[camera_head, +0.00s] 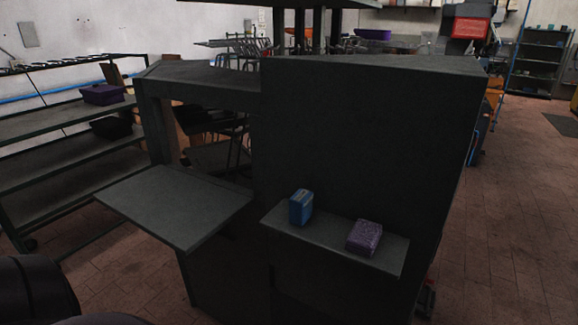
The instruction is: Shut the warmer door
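A dark grey machine fills the middle, with a tall solid cabinet (365,140) on the right and an open-framed part (205,76) on the left. A flat grey panel (175,205) juts out level below the frame's opening, like a door lowered flat. I take it as the warmer door, though its hinge cannot be made out. Through the opening I see the room behind. Dark rounded parts at the lower left look like my own arm. Neither gripper shows in the head view.
A narrow ledge (335,240) on the cabinet front holds a blue box (301,207) and a purple box (364,237). A dark shelf rack (70,155) with bins stands at the left. The tiled floor (520,215) at the right is mostly clear.

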